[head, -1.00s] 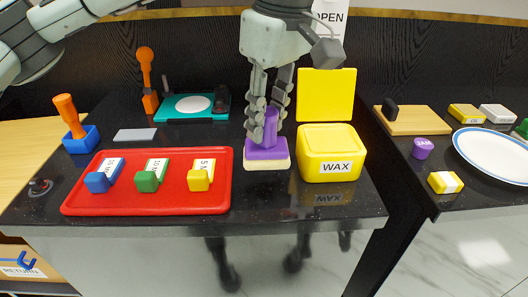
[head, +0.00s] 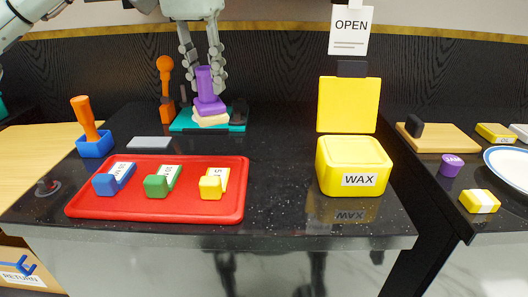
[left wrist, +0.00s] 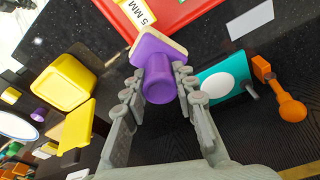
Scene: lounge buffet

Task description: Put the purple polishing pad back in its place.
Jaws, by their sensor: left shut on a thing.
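The purple polishing pad (head: 209,104) has an upright purple handle and a cream underside. My left gripper (head: 203,82) is shut on its handle and holds it raised off the counter. In the left wrist view the pad (left wrist: 157,62) sits between the fingers (left wrist: 160,90). A teal tray (head: 183,123) with a white disc stands at the back; in the head view the pad overlaps it and hides the disc. In the left wrist view the teal tray (left wrist: 238,73) and its white disc (left wrist: 220,87) show beside the pad.
A red tray (head: 235,212) with blue, green and yellow labelled blocks lies in front. An open yellow WAX box (head: 353,165) is at right.

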